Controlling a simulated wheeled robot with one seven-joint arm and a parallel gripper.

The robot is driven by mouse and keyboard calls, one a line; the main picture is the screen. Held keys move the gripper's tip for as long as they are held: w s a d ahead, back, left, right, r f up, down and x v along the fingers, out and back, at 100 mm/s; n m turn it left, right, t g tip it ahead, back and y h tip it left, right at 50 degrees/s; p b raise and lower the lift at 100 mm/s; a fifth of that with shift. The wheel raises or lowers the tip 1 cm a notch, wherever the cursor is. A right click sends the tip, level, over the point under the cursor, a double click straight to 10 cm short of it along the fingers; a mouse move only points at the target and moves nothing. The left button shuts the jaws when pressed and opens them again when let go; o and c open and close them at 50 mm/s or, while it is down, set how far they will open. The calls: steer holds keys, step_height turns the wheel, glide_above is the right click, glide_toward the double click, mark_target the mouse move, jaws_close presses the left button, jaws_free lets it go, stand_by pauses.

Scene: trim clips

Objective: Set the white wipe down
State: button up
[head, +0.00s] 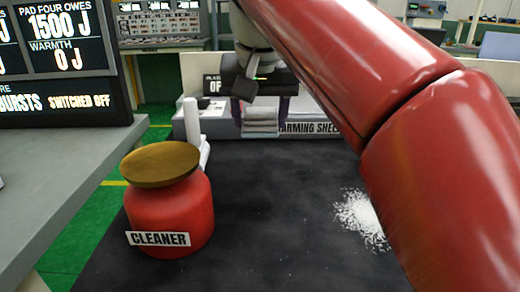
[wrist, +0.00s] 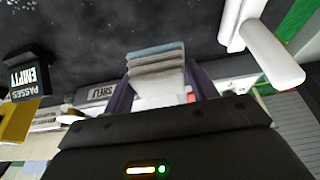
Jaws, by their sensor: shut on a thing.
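My gripper (head: 262,108) is at the far side of the dark worktop, with its purple fingers on either side of a folded, layered pale cloth. I take this cloth for the white wipe (head: 260,124); it looks white to grey. In the wrist view my gripper (wrist: 160,88) is shut on the wipe (wrist: 157,68), which sticks out past the fingers and has a bluish far layer. The wipe is in front of the warming shelf (head: 312,127). I cannot tell whether it touches any surface.
A red cleaner pot (head: 172,215) with a brown domed top stands at left front. A white upright post (head: 191,120) stands behind it. White granules (head: 360,218) lie at right on the dark worktop (head: 275,220), whose middle is clear.

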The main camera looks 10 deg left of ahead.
mark_target(258, 136)
steer(key=shift+f+b, duration=0.35)
steer(key=shift+f, duration=2.75)
steer(key=shift+f, duration=0.2)
steer(key=o, duration=0.9)
steer(key=shift+b, duration=0.35)
steer(key=v, duration=0.5)
steer(key=p+v, duration=0.1)
steer(key=v, duration=0.1)
steer(key=shift+s+a+r, duration=0.1)
steer(key=shift+s+r, duration=0.1)
steer(key=shift+s, duration=0.3)
steer(key=shift+r, duration=0.1)
steer(key=shift+s, duration=0.1)
